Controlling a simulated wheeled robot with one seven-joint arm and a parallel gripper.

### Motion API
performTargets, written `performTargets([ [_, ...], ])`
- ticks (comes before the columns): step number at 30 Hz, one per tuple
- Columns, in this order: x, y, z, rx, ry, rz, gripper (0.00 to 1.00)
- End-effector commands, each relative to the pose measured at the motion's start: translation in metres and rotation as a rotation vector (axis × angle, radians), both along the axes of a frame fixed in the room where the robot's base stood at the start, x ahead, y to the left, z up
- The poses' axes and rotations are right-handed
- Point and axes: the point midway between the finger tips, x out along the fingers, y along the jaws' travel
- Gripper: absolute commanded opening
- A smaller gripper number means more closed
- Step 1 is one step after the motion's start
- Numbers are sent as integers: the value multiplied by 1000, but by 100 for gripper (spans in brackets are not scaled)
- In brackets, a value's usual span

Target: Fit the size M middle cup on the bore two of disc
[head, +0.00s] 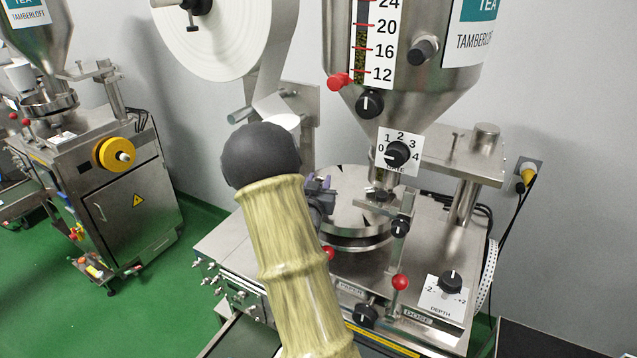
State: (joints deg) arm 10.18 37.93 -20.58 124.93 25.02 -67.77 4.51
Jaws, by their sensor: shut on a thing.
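The disc (349,210) is a round, shiny metal plate with dark marks, on top of the packing machine under the hopper. My gripper (321,198), purple-grey, is at the disc's left edge, mostly hidden behind my own arm. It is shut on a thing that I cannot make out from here. I cannot pick out the size M middle cup. Bore two cannot be told apart in this view, as my arm and the hopper outlet cover parts of the disc.
Red-knobbed levers (400,283) and a depth dial (450,281) are in front. A paper reel (222,35) hangs at upper left. A second machine (110,190) stands far left.

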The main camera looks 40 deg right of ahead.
Motion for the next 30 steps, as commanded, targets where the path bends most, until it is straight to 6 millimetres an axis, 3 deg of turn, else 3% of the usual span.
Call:
performTargets([
  [30,0,0,-19,-1,-1,0,0],
])
